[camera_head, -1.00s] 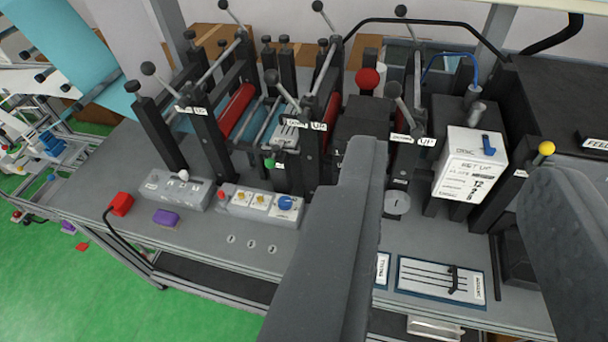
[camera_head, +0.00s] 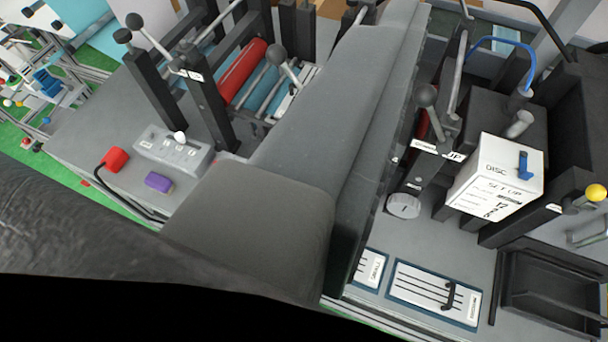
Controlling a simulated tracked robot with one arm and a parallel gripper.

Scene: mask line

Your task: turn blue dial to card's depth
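My gripper (camera_head: 345,130) shows as large dark grey shapes across the middle of the view. Its fingertips cannot be made out clearly, and nothing held shows. A blue lever-like piece (camera_head: 523,165) sits at the card's top, near the word "DISC".
A grey switch box (camera_head: 175,150), a red block (camera_head: 115,160) and a purple block (camera_head: 158,183) are on the bench at left. Rollers and posts with ball-topped levers stand behind. A slider panel (camera_head: 435,292) and dark tray (camera_head: 550,295) lie at lower right.

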